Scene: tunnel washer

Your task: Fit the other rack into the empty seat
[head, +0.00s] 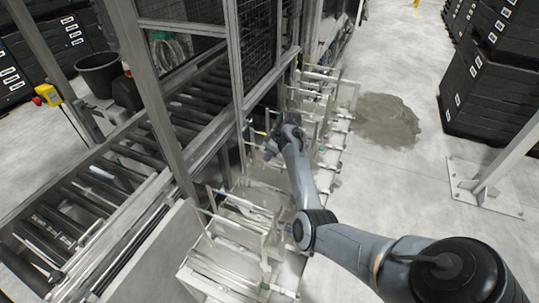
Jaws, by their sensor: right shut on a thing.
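My right arm reaches in from the lower right, and its gripper (270,150) is shut on a rack, beside the washer's frame. The arm and wrist hide much of the grasp and the rack in it. A pale rack with thin upright posts (215,208) stands on the light bench in the near part of the view, left of my elbow. More pale rack framework with several bars (330,120) stands farther back, right of my wrist. I cannot make out the empty seat behind the arm. My left gripper is not in view.
A roller conveyor (95,200) runs along the left behind metal posts and a mesh guard (258,40). Stacks of black crates (490,100) stand at the right. A dark wet patch (385,120) marks the floor; the floor right of the racks is mostly clear.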

